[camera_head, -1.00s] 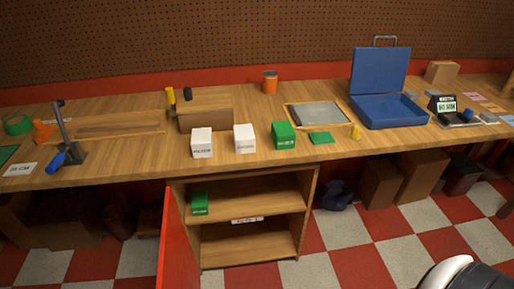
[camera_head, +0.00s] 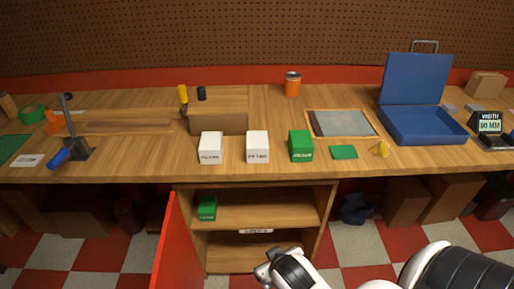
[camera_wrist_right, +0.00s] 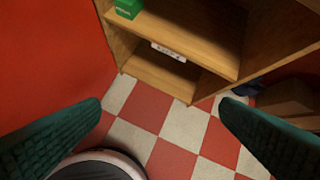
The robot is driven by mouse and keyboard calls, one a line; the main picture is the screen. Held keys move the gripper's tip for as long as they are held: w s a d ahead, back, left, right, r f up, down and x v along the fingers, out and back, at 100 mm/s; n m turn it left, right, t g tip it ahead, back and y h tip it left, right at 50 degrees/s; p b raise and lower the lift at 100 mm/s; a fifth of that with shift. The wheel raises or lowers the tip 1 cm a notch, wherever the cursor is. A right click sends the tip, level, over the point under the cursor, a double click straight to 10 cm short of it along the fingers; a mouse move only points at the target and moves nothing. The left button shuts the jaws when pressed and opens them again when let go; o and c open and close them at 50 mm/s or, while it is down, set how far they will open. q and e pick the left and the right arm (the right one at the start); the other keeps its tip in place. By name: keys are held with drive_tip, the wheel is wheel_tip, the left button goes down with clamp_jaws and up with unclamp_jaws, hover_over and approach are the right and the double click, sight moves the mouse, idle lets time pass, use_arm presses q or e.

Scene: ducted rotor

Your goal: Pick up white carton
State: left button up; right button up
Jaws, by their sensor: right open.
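Two white cartons with dark print stand upright side by side near the bench's front edge in the head view: a left white carton (camera_head: 210,148) and a right white carton (camera_head: 257,146). My right gripper (camera_head: 268,272) is low in front of the open cabinet, below and apart from the cartons. In the right wrist view its two dark green fingers (camera_wrist_right: 160,112) are spread with nothing between them. The cartons are not in the right wrist view. My left gripper is in neither view.
A green carton (camera_head: 301,146) stands right of the white ones, and another green carton (camera_head: 207,208) sits on the cabinet shelf (camera_head: 265,215). The red cabinet door (camera_head: 172,245) is open at left. A wooden box (camera_head: 222,121) stands behind the white cartons.

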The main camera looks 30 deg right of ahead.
drive_tip(key=w+d+r+m+t+h, duration=0.4)
drive_tip(key=w+d+r, duration=0.25)
drive_tip(key=w, duration=0.25)
drive_tip(key=m+t+h, duration=0.2)
drive_tip(key=t+h, duration=0.1)
drive_tip(key=t, duration=0.2)
approach(257, 139)
drive_tip(key=shift+n, duration=0.3)
drive_tip(key=p+x, duration=0.1)
drive_tip(key=x, duration=0.3)
drive_tip(key=shift+w+f+p, duration=0.1)
drive_tip(key=shift+w+p, duration=0.15)
drive_tip(key=shift+p, duration=0.1)
drive_tip(key=p+x, duration=0.1)
drive_tip(key=x, duration=0.4)
drive_tip(key=shift+w+d+p, duration=0.25)
drive_tip(key=shift+d+p, duration=0.05)
drive_tip(key=shift+p, duration=0.1)
drive_tip(key=c, duration=1.2)
